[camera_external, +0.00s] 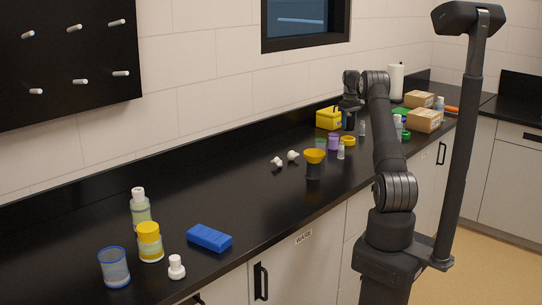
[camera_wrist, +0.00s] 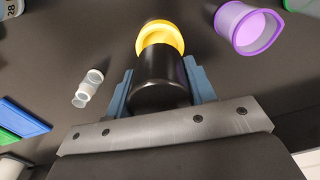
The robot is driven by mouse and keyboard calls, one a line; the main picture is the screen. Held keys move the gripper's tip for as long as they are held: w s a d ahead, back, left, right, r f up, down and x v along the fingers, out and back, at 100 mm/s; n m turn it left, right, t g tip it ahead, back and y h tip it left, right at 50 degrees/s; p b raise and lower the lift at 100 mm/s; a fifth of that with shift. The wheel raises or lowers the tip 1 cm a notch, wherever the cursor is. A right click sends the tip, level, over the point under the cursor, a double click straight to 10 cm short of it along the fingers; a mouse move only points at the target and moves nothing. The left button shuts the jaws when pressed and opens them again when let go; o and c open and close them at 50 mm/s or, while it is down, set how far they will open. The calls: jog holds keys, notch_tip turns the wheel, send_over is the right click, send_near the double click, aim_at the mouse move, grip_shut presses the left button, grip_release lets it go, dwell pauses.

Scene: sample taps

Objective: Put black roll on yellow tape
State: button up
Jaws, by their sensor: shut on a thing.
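In the wrist view my gripper (camera_wrist: 160,84) has its two blue-grey fingers shut on the black roll (camera_wrist: 160,78), a dark cylinder. The yellow tape (camera_wrist: 166,32), a ring, shows just beyond the roll's far end, which overlaps part of it. I cannot tell whether they touch. In the external view my gripper (camera_external: 349,118) hangs above the far part of the black counter; the roll is hard to make out there. The yellow tape (camera_external: 348,141) lies on the counter in front of it.
A purple cup (camera_wrist: 246,27) stands right of the tape in the wrist view, and a small clear vial (camera_wrist: 88,88) lies to the left. A yellow box (camera_external: 328,119) and cardboard boxes (camera_external: 424,121) stand nearby. The counter's middle (camera_external: 240,195) is clear.

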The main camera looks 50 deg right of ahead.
aim_at(348, 130)
jog(key=shift+f, duration=1.95)
jog(key=shift+f, duration=0.15)
jog(key=o, duration=1)
notch_tip(348, 130, up, 12)
jog(key=shift+r, duration=0.2)
jog(key=shift+f, duration=0.1)
